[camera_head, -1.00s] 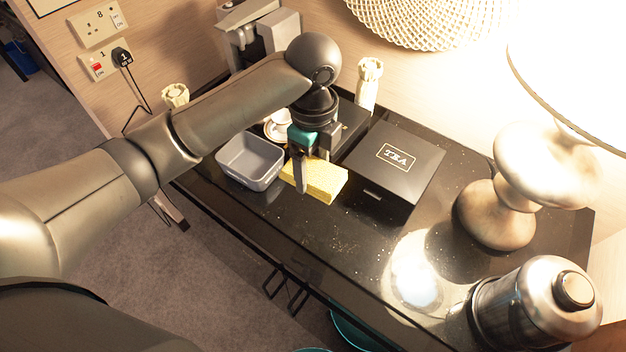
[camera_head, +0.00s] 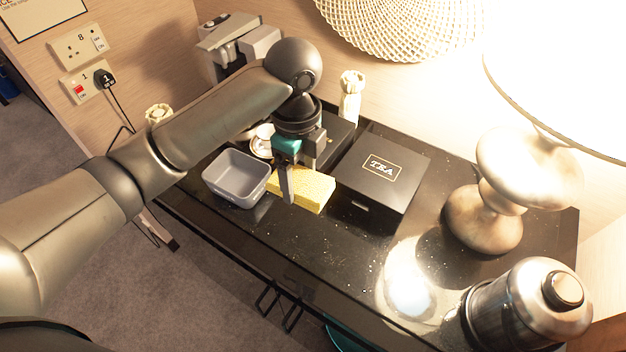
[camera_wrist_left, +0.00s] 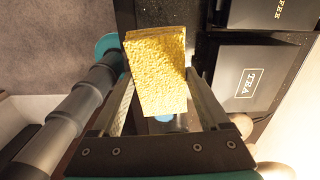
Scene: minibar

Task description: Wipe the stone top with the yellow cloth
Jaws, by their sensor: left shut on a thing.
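The yellow cloth (camera_head: 306,190) is a thick, sponge-like block on the dark stone top (camera_head: 330,245), between the grey bin and the tea box. My left gripper (camera_head: 287,188) points down and is shut on it; one finger shows in front of its near side. In the left wrist view the cloth (camera_wrist_left: 158,70) sits between the two fingers. Pale crumbs lie scattered over the stone top, mostly at its front and right. Whether the cloth touches the stone is hard to tell. My right gripper is not in view.
A grey bin (camera_head: 236,178) stands just left of the cloth and a black tea box (camera_head: 382,172) just right. A lamp base (camera_head: 485,220) and a metal flask (camera_head: 530,305) stand at the right. The front strip of stone is free of objects.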

